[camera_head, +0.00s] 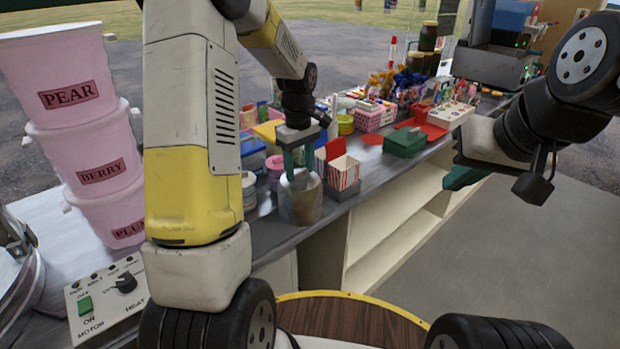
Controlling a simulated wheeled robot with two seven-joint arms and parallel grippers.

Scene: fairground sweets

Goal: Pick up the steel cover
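A grey steel cylinder (301,203), which looks like the steel cover, stands upright near the front edge of the counter. My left gripper (299,169) points down right over it. Its two green fingers are apart, at the cylinder's top, with a small pale part showing between them. I cannot tell if they touch it. The cylinder rests on the counter. My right gripper (464,177) is off to the right, in front of the counter, with only a green finger clearly showing. The arm hides the rest of it.
Close around the cylinder are a red-and-white striped box (343,173), a pink jar (275,168) and a pale-lidded jar (248,187). A green box (404,142) is further right. Pink tubs (68,90) and a control box (108,297) are at left. Open floor (520,250) is at right.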

